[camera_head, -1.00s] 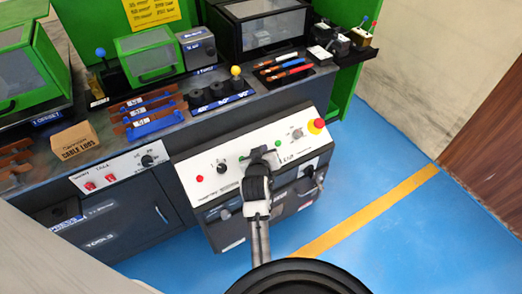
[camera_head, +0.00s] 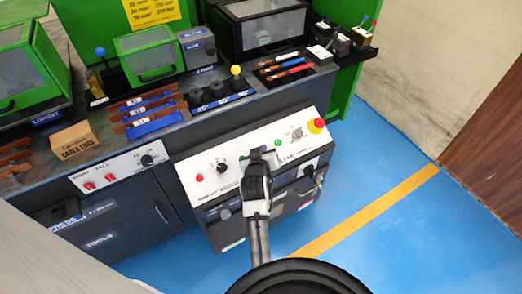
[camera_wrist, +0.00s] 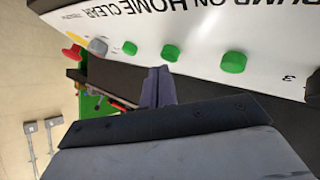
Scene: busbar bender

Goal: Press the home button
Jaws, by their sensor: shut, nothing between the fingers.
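The sloped white control panel (camera_head: 237,156) fronts the grey cabinet. In the wrist view it appears upside down, with the printed words PUMP ON, HOME and CLEAR above three green buttons. The middle green button (camera_wrist: 170,52) lines up with the word HOME. Another green button (camera_wrist: 233,62) is to its right, and a smaller-looking one (camera_wrist: 130,48) to its left. My gripper (camera_wrist: 159,73) is shut and empty, its tips just below the middle button in the picture. I cannot tell whether they touch it. In the head view my gripper (camera_head: 262,151) covers part of the panel.
A red emergency knob (camera_head: 317,125) on a yellow base, a dial (camera_head: 297,132) and a red button (camera_head: 199,178) share the panel. A lever (camera_head: 319,180) sticks out at its right front. The blue floor (camera_head: 370,190) to the right is clear.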

